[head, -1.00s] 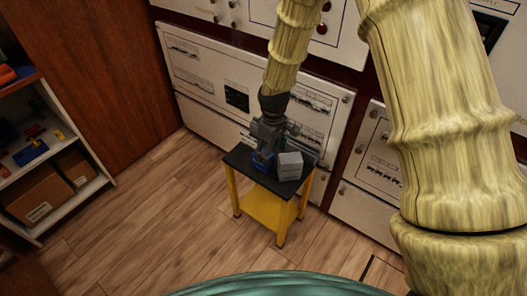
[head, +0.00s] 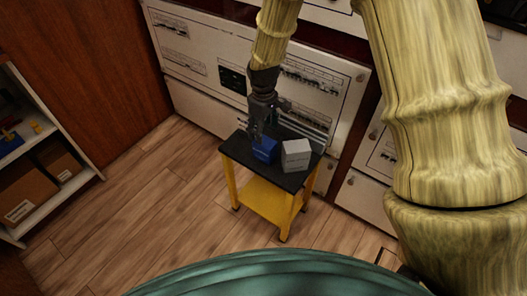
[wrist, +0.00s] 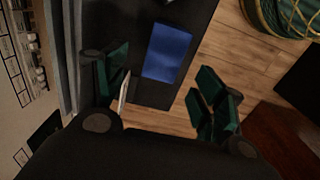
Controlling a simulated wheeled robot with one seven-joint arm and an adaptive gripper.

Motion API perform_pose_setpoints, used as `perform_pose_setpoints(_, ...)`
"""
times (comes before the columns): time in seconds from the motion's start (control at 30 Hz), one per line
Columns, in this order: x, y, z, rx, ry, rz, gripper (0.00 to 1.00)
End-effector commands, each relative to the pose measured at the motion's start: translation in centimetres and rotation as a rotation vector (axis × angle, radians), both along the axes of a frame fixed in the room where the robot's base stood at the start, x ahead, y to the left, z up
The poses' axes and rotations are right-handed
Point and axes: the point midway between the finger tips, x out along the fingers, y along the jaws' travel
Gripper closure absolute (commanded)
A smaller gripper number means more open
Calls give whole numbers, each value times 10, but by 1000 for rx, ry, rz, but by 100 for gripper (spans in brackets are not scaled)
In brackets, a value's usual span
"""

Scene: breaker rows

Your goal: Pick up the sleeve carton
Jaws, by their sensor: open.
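A small blue box (head: 265,150) stands on the black top of a yellow-legged stand, left of a larger grey-white box (head: 296,156). Neither label is readable; the blue one, at my gripper, may be the sleeve carton. My gripper (head: 257,135) is open and points down just above and beside the blue box, partly covering it. In the wrist view the blue box (wrist: 167,52) shows in the gap between my spread fingers, apart from both. A thin pale sliver (wrist: 124,91) shows by the left finger; I cannot tell what it is.
The stand's black top (head: 238,149) is small, with its edges close to both boxes. White breaker cabinets (head: 205,108) rise right behind it. A shelf unit (head: 65,190) with cardboard boxes is at the left. The wooden floor (head: 150,215) between is clear.

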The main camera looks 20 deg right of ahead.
Motion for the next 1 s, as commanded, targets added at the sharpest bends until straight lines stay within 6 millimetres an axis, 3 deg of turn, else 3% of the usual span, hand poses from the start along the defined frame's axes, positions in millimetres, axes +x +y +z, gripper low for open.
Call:
perform_pose_setpoints(0.17,-1,-3,-11,1,1,-5,30)
perform_pose_setpoints(0.5,-2,-3,-54,0,2,-5,30)
perform_pose_setpoints(0.77,-2,0,-69,-1,1,-3,30)
perform_pose_setpoints(1.0,-2,5,-101,0,1,-2,30)
